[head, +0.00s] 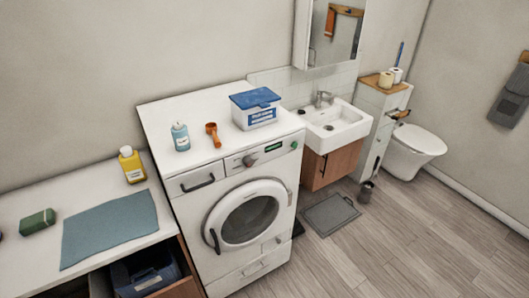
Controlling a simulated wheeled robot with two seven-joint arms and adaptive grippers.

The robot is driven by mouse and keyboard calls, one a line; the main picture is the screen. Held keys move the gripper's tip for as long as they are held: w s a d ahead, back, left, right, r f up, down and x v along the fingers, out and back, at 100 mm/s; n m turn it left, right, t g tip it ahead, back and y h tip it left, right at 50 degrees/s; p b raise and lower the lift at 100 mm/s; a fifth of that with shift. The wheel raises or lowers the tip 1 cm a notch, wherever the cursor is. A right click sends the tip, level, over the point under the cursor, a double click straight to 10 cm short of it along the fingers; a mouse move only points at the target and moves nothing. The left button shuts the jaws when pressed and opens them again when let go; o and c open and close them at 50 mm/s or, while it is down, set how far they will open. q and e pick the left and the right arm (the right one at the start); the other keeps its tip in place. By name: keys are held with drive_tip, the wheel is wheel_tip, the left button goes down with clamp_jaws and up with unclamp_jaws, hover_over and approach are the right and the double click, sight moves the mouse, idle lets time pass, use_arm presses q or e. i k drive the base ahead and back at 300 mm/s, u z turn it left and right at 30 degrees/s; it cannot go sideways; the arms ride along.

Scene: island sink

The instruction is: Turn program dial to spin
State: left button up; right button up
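The program dial (249,161) is a round knob on the upper front panel of the white washing machine (205,215). It sits left of a small dark display with green digits (274,147) and a green button (294,145). The dial is too small in the head view to read its pointer or any program marks. The round door (247,213) below looks shut. Neither of my grippers is in view, and nothing touches the dial.
A blue-lidded box (255,109), a blue bottle (180,136) and an orange scoop (213,134) stand on the machine. A lower counter (40,195) adjoins at left, a sink (335,125) at right. A grey mat (330,214) lies on otherwise largely clear floor.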

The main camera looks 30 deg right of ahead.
sight(247, 160)
drive_tip(key=u, duration=0.05)
drive_tip(key=k, duration=1.05)
drive_tip(key=z, duration=0.75)
drive_tip(key=i, duration=1.25)
drive_tip(key=u, duration=0.65)
